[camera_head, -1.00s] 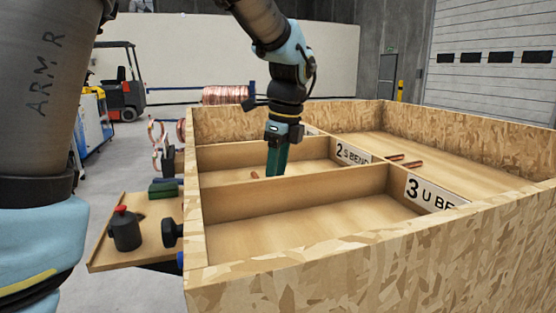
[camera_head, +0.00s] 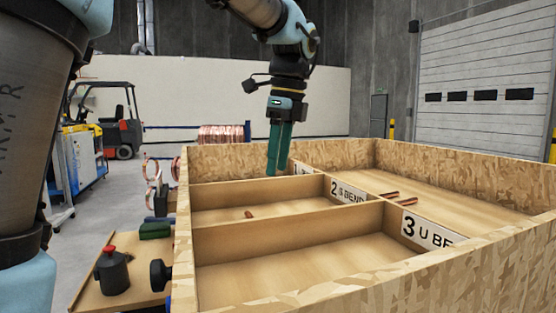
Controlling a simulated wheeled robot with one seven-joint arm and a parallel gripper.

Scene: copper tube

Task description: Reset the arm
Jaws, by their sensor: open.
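My gripper (camera_head: 278,172) points down with its green fingers above the divided wooden crate (camera_head: 182,235), near the divider by the back compartment. A thin gap shows between the fingers, and I see nothing held there. A small copper tube piece (camera_head: 249,214) lies in the compartment labelled 2 S BEND (camera_head: 348,191), in front of and below the gripper. Two more copper tubes (camera_head: 398,198) lie in the large right-hand compartment. The compartment labelled 3 U BEND (camera_head: 430,233) looks empty in its visible part.
A side shelf with a dark canister (camera_head: 112,272) with a red top and a green block (camera_head: 155,230) stands at the crate's left. Copper coils (camera_head: 222,134) are behind the crate. A forklift (camera_head: 118,125) and a blue machine (camera_head: 85,155) stand farther back.

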